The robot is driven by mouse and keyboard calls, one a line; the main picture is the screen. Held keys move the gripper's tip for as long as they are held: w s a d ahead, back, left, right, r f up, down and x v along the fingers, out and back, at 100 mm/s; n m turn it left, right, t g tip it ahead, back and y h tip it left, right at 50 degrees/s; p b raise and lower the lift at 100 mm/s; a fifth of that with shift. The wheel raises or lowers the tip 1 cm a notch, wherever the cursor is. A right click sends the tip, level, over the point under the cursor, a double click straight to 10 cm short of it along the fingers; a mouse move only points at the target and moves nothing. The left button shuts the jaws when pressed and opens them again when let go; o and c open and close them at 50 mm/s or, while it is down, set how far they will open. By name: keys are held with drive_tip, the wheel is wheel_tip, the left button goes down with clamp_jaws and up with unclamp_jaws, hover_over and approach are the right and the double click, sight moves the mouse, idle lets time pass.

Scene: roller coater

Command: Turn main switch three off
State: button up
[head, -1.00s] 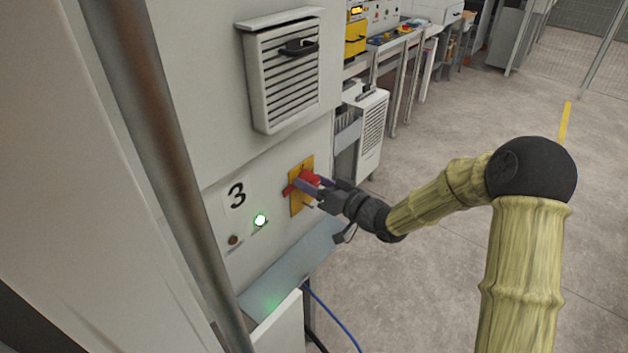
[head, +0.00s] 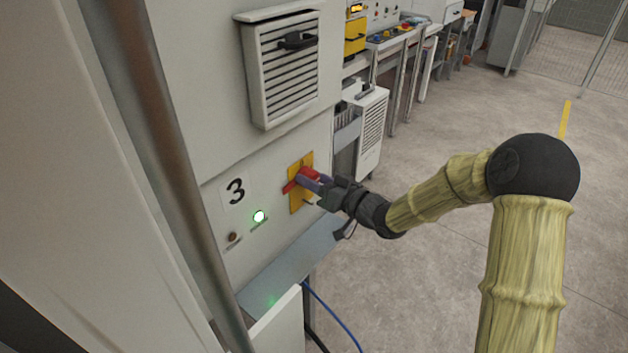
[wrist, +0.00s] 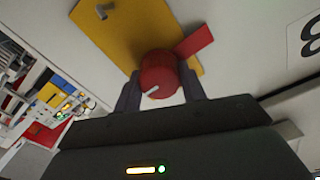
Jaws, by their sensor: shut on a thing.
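The main switch is a red rotary handle (head: 306,176) on a yellow plate (head: 295,205), on the grey cabinet front next to a label with the number 3 (head: 235,191). In the wrist view the red handle (wrist: 158,74) shows a round knob with a white mark, and a red bar sticks out to its upper right over the yellow plate (wrist: 105,30). My gripper (head: 318,183) is at the handle, its fingers on both sides of the knob, shut on it. A green lamp (head: 260,216) beside the plate is lit. The fingers hide part of the handle.
A dark round button (head: 233,237) sits left of the green lamp. A sloped metal ledge (head: 290,262) juts out below the switch. A louvred vent (head: 283,75) is above. Blue cable (head: 335,318) hangs below. The floor at right is open.

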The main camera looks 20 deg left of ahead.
drive_tip(key=n+b, duration=0.2)
drive_tip(key=b, duration=0.1)
drive_tip(key=n+b, duration=0.2)
drive_tip(key=b, duration=0.1)
drive_tip(key=shift+f, duration=0.35)
drive_tip(key=n+b, duration=0.5)
drive_tip(key=b, duration=0.1)
drive_tip(key=shift+s, duration=0.1)
drive_tip(key=n+b, duration=0.4)
drive_tip(key=b, duration=0.1)
drive_tip(key=shift+b, duration=0.4)
drive_tip(key=n+b, duration=0.3)
drive_tip(key=n, duration=0.1)
drive_tip(key=shift+r+b, duration=0.2)
drive_tip(key=shift+b, duration=0.2)
drive_tip(key=o, duration=1)
